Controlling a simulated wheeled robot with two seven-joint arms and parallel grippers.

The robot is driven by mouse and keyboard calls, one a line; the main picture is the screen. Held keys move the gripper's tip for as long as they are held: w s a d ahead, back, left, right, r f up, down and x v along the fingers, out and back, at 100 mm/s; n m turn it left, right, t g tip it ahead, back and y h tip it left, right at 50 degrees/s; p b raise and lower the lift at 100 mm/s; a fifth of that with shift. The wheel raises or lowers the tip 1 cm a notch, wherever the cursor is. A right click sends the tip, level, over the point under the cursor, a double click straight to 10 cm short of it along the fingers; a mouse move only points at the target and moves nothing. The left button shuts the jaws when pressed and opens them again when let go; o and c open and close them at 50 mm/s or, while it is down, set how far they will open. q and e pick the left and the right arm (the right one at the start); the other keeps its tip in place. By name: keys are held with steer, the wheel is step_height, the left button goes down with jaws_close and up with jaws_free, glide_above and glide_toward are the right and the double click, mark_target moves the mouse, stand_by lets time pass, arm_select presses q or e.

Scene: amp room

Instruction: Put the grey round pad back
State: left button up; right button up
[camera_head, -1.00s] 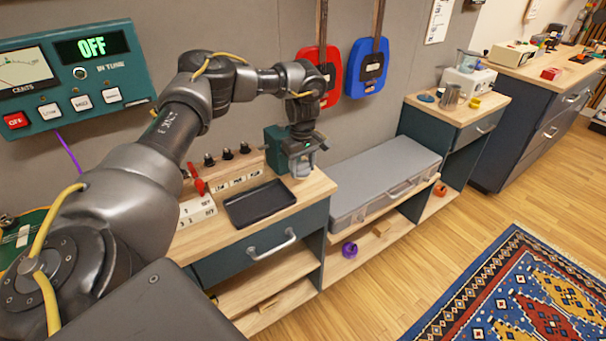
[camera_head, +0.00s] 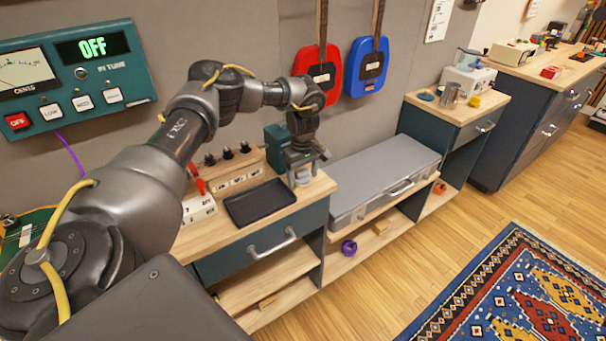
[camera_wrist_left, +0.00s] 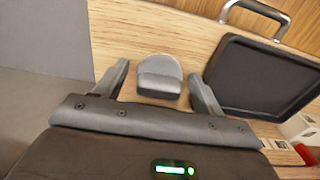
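A small grey piece with a rounded top, seemingly the grey round pad (camera_wrist_left: 160,68), is on the wooden cabinet top near its right end. In the head view the grey piece (camera_head: 301,177) shows partly under my left gripper. My left gripper (camera_head: 306,165) is above it, pointing down. In the left wrist view the fingers of my left gripper (camera_wrist_left: 158,88) are spread, one on each side of the piece, with a gap on both sides. I cannot tell whether the piece is one part or a pad in a holder. My right gripper is not in view.
A black tray (camera_head: 260,203) lies left of the gripper on the cabinet top (camera_head: 222,232). A teal box (camera_head: 275,148) stands behind the gripper. A grey case (camera_head: 385,175) lies to the right. A labelled block with black knobs (camera_head: 240,178) stands behind the tray.

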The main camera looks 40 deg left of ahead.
mark_target(303, 171)
arm_select(q)
steer(key=shift+r, duration=0.2)
step_height(303, 171, up, 12)
steer(key=shift+b, duration=0.3)
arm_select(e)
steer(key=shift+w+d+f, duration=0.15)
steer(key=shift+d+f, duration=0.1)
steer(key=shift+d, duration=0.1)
